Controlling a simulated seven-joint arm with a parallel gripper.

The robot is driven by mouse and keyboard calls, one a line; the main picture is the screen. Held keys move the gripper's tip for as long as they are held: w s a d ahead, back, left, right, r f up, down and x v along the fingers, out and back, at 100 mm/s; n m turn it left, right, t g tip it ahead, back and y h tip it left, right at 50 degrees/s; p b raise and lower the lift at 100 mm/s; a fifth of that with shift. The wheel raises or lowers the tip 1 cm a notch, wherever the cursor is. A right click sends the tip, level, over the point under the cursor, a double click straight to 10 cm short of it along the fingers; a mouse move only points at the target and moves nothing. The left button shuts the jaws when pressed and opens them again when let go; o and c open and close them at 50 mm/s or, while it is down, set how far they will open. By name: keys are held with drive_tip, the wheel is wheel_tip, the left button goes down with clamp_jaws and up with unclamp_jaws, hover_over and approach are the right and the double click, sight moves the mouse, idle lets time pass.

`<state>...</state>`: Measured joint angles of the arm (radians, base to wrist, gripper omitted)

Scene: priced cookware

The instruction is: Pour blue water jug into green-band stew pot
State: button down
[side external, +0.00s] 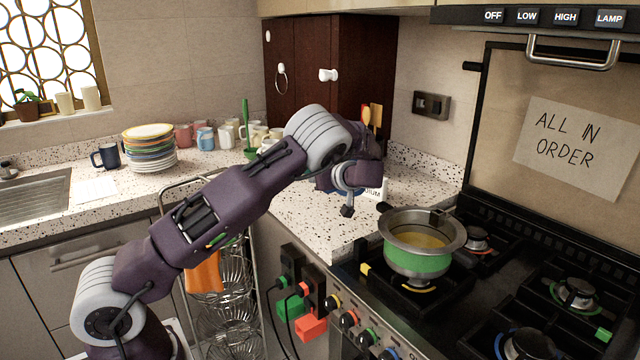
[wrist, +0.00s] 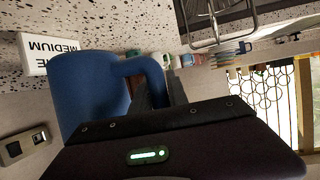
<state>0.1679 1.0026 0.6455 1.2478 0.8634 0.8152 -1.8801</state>
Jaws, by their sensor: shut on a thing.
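The blue water jug (wrist: 88,95) fills the left of the wrist view. My gripper (wrist: 158,88) is shut on its handle. In the side view my gripper (side external: 347,188) is over the counter, left of the stove, and the jug is almost wholly hidden behind my wrist. I cannot tell the jug's tilt or its contents. The green-band stew pot (side external: 416,262) sits on the front left burner, right of my gripper. It is open, with yellowish liquid inside.
A white card reading MEDIUM (side external: 374,193) stands on the counter just behind my gripper; it also shows in the wrist view (wrist: 58,48). Stacked plates (side external: 149,152) and several mugs are at the back left. A range hood (side external: 540,18) overhangs the stove.

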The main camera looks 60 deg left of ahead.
drive_tip(key=shift+r, duration=0.1)
wheel_tip(320, 180, up, 12)
drive_tip(key=s+d, duration=0.2)
drive_tip(key=d, duration=0.9)
drive_tip(key=s+d, duration=0.2)
drive_tip(key=d, duration=0.9)
wheel_tip(320, 180, down, 4)
drive_tip(key=s+a+m+y, duration=0.1)
drive_tip(key=m+y, duration=0.2)
drive_tip(key=y, duration=0.1)
drive_tip(key=w+d+r+m+t+y, duration=0.1)
drive_tip(key=w+d+m+t+y, duration=0.1)
drive_tip(key=m+t, duration=0.5)
drive_tip(key=w+d+r+m+t+y, duration=0.2)
drive_tip(key=d+m+t, duration=0.3)
drive_tip(key=m+t, duration=0.3)
drive_tip(key=m+y, duration=0.1)
drive_tip(key=m, duration=0.3)
drive_tip(key=shift+w+d+m, duration=0.25)
drive_tip(key=shift+w+m, duration=0.05)
drive_tip(key=shift+f, duration=0.1)
idle(2.3)
